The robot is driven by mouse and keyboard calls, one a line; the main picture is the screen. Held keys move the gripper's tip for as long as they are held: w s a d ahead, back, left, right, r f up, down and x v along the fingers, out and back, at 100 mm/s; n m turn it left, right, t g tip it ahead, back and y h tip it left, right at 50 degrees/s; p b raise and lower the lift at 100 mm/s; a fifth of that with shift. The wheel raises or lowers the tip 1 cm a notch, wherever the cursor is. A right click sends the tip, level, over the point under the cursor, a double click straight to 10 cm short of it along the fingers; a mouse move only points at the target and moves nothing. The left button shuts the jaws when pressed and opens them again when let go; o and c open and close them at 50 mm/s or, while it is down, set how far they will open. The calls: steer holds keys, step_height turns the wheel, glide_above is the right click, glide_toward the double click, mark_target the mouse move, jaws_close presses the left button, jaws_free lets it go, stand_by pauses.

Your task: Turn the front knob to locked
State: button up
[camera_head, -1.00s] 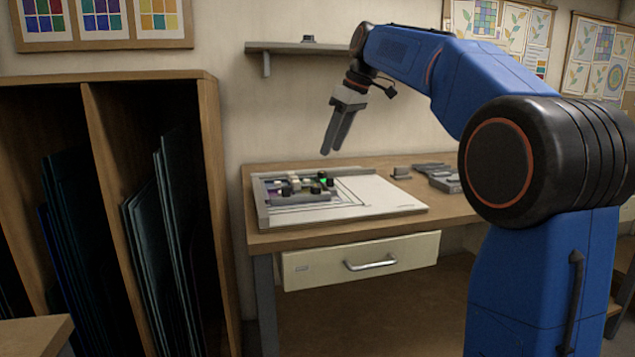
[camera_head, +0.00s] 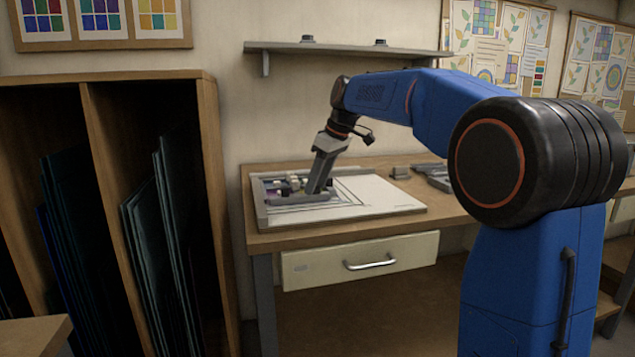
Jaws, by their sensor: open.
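A white board (camera_head: 375,208) lies on the wooden table, with a grey frame and a cluster of small parts (camera_head: 284,187) on its left part. My gripper (camera_head: 318,190) points down and slightly left over the right side of this cluster, with its fingertips at about the height of the parts. It hides the dark knobs there, so I cannot tell which one is the front knob or whether the fingers touch it. The jaws are open, but the gap between them is hard to see from this side. The knob's setting cannot be read.
The wooden table (camera_head: 412,230) has a drawer (camera_head: 310,268) below its front edge. Grey parts (camera_head: 432,172) lie at the table's right back. A wall shelf (camera_head: 340,48) runs above. A wooden rack (camera_head: 212,180) with dark sheets stands left.

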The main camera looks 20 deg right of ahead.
steer(key=c, duration=1)
steer(key=shift+m, duration=0.4)
steer(key=m, duration=0.1)
steer(key=m+t+h, duration=0.1)
steer(key=m, duration=0.1)
steer(key=shift+s+a+m, duration=0.1)
steer(key=shift+a+m, duration=0.1)
steer(key=shift+m, duration=0.1)
steer(key=m+h, duration=0.2)
steer(key=m, duration=0.2)
steer(key=shift+a+m, duration=0.1)
steer(key=shift+m, duration=0.2)
steer(key=m+h, duration=0.2)
steer(key=m, duration=0.2)
steer(key=shift+a, duration=0.15)
steer(key=shift+a+m+g+h, duration=0.1)
steer(key=shift+m+g+h, duration=0.2)
steer(key=shift+m, duration=0.9)
steer(key=shift+m+g+h, duration=0.2)
steer(key=shift+m+h, duration=0.2)
steer(key=shift+m, duration=0.8)
